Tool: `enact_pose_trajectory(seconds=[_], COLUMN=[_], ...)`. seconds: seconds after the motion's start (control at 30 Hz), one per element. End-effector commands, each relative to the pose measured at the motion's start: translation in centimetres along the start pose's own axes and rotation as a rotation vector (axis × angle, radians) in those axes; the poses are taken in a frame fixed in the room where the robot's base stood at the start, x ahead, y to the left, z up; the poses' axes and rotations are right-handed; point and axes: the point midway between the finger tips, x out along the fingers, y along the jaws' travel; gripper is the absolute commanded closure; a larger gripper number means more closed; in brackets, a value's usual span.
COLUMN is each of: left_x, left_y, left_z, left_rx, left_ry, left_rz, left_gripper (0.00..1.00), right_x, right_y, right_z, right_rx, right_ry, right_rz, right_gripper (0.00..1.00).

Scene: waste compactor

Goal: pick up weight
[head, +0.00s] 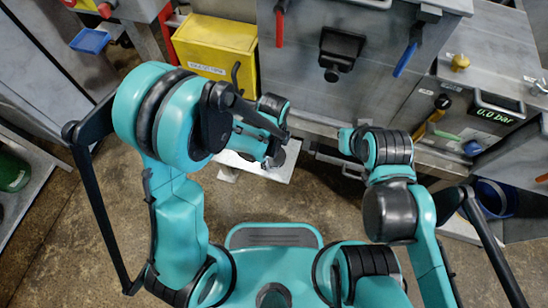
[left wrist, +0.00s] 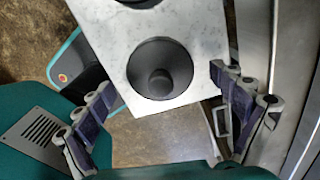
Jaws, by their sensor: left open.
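A dark round weight (left wrist: 160,68) with a central knob sits on a white marble-like slab (left wrist: 203,45) in the left wrist view. A second dark round piece (left wrist: 138,2) is cut off at the top edge. My left gripper (left wrist: 162,80) is open, with one finger on each side of the weight and clear of it. In the head view my left gripper (head: 272,132) is over the slab (head: 280,172) and largely hides what stands there. My right gripper (head: 348,140) is off to the right, near the machine front; its finger state is unclear.
The grey compactor (head: 300,70) stands close behind the slab, with red and blue handles. A yellow box (head: 215,48) is at the upper left. A gauge panel reading 0.0 bar (head: 495,115) is on the right. The brown floor (head: 325,205) is open in front.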

Motion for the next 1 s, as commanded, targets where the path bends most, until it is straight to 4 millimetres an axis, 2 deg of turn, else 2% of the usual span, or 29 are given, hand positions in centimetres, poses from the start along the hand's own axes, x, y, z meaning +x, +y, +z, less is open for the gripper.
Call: enact_pose_trajectory(seconds=[0.03, 0.23, 0.27, 0.5, 0.6, 0.73, 1.0], left_x=[0.59, 0.45, 0.45, 0.47, 0.53, 0.64, 0.79], left_y=[0.01, 0.02, 0.02, 0.03, 0.05, 0.07, 0.10], left_z=[0.01, 0.03, 0.03, 0.03, 0.02, 0.00, -0.04], left_rx=[0.000, -0.001, -0.001, -0.001, -0.001, -0.001, -0.001], left_ry=[0.000, 0.000, 0.000, 0.000, 0.000, 0.001, 0.002], left_rz=[0.000, 0.000, 0.000, 0.000, 0.001, 0.001, 0.002], left_gripper=[0.05, 0.05, 0.10, 0.73, 0.96, 0.98, 0.95], right_x=[0.30, 0.14, 0.14, 0.15, 0.18, 0.22, 0.30], right_y=[0.00, 0.00, 0.00, 0.00, 0.00, 0.00, 0.00], right_z=[0.20, 0.08, 0.07, 0.08, 0.10, 0.14, 0.19], right_rx=[0.000, 0.000, 0.000, 0.000, 0.000, 0.000, 0.000], right_ry=[0.000, 0.000, 0.000, 0.000, 0.000, 0.000, 0.000], right_rz=[0.000, 0.000, 0.000, 0.000, 0.000, 0.000, 0.000], right_gripper=[1.00, 1.00, 1.00, 1.00, 1.00, 1.00, 1.00])
